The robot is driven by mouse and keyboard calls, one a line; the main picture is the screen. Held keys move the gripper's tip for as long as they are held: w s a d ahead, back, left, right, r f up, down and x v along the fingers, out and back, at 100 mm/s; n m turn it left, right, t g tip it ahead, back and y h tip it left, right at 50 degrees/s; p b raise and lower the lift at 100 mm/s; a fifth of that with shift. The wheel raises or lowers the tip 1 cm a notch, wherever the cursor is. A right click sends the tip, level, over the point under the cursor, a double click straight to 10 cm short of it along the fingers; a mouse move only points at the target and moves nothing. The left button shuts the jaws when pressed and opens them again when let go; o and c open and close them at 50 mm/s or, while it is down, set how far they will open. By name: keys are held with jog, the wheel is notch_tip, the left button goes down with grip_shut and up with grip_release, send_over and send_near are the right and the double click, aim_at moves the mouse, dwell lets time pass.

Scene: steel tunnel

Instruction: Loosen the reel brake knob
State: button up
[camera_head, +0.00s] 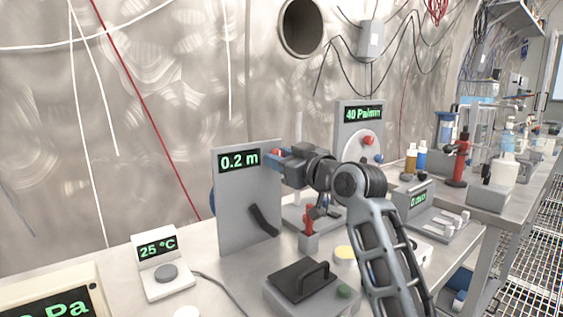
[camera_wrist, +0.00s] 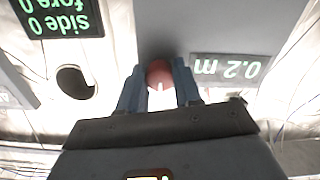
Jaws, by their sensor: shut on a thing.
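The reel stands on the bench as a grey upright panel (camera_head: 236,215) with a green "0.2 m" readout and a black crank handle (camera_head: 263,221). A blue part shows behind its left edge. The round red brake knob (camera_wrist: 159,72) shows in the wrist view, in front of the panel beside the readout. My gripper (camera_wrist: 159,84) has its two blue fingers on either side of the knob and is shut on it. In the head view my gripper (camera_head: 274,165) reaches the panel's right edge from the right. It hides the knob's grip there.
A grey box with a black handle (camera_head: 303,280) and a "25 °C" unit (camera_head: 160,262) stand in front. Bottles and a red stand (camera_head: 461,160) are at right.

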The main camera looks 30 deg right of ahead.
jog(key=shift+f, duration=0.2)
jog(key=o, duration=1)
jog(key=shift+r, duration=0.15)
jog(key=shift+o, duration=0.2)
jog(key=shift+s, duration=0.1)
jog(key=s+d, duration=0.1)
jog(key=s, duration=0.6)
jog(key=shift+s+d, duration=0.25)
jog(key=shift+s, duration=0.1)
